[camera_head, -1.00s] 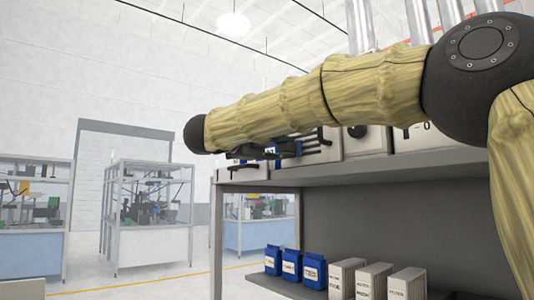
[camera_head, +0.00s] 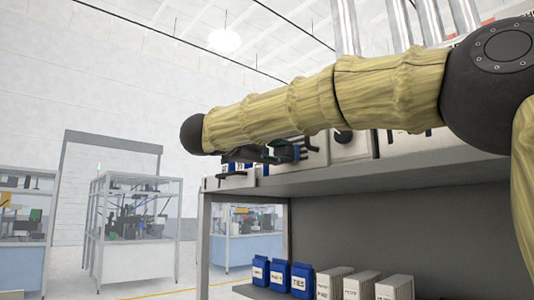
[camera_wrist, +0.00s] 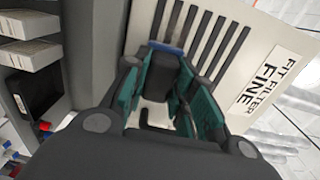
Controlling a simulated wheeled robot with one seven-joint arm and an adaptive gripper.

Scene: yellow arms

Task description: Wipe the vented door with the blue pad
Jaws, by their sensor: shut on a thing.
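The vented door is a pale panel (camera_wrist: 262,35) with several dark slots and a "FIT FILTER FINE" label, in the wrist view. My gripper (camera_wrist: 160,80) has teal-lined fingers, closed around a dark upright grip. The blue pad (camera_wrist: 166,47) shows as a thin blue strip at the far end of that grip, over the lower part of the slots. Whether it touches the door I cannot tell; most of the pad is hidden. In the head view my gripper (camera_head: 287,153) hangs under my yellow forearm, in front of pale units on the shelf top.
The grey shelf (camera_head: 380,180) runs beneath my gripper. Blue packets (camera_head: 280,275) and pale boxes (camera_head: 362,286) stand on its lower level. Glass-walled workstations (camera_head: 135,225) are further back at left. The wrist view also shows boxes (camera_wrist: 30,55) at left.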

